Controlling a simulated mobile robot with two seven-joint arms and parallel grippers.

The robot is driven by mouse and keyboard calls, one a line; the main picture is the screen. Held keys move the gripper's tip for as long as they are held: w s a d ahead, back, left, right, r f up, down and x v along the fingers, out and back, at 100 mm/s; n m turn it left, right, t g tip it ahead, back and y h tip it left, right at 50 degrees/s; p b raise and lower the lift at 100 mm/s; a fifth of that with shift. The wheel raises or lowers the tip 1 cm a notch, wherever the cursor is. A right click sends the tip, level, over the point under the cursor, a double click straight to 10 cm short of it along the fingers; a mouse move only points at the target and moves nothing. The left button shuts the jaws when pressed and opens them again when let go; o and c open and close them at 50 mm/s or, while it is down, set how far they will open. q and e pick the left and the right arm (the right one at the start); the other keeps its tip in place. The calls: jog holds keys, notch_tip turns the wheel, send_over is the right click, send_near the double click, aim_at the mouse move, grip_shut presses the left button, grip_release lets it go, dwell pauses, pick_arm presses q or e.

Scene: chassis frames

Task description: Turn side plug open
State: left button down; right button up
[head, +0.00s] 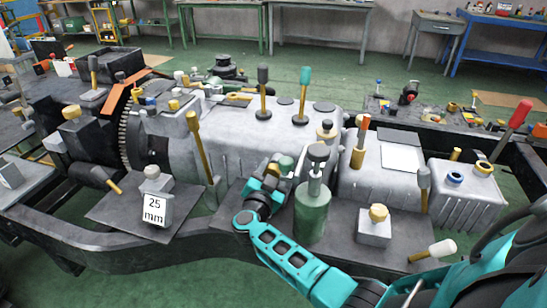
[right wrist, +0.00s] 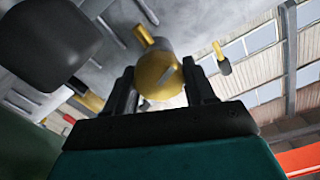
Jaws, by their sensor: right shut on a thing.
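The side plug (right wrist: 160,72) is a round yellow-brass plug with a raised bar across its face, in the middle of the right wrist view. It sits against a grey metal housing (head: 235,125). My right gripper (right wrist: 160,84) has its two dark fingers on either side of the plug and is shut on it. In the head view my teal right gripper (head: 278,170) reaches the near side of the housing, and it hides the plug there. My left gripper is not in view.
A green cylinder (head: 312,212) with a grey knob stands just right of my gripper. A grey block with a yellow knob (head: 375,232) is farther right. A 25 mm block (head: 154,208) stands left. Upright handles rise from the housing.

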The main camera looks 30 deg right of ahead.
jog(key=n+p, duration=0.2)
jog(key=n, duration=0.1)
jog(key=shift+a+r+p, duration=0.15)
jog(key=shift+p, duration=0.2)
jog(key=n+p, duration=0.1)
jog(key=n, duration=0.1)
jog(key=shift+w+n, duration=0.1)
jog(key=shift+n, duration=0.2)
jog(key=n, duration=0.3)
jog(key=shift+a+f+n, duration=0.1)
jog(key=shift+f+n, duration=0.15)
jog(key=shift+n, duration=0.05)
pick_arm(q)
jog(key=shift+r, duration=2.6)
pick_arm(e)
jog(key=shift+w+n, duration=0.1)
jog(key=shift+n, duration=1.6)
jog(key=o, duration=0.9)
jog(key=shift+o, duration=0.2)
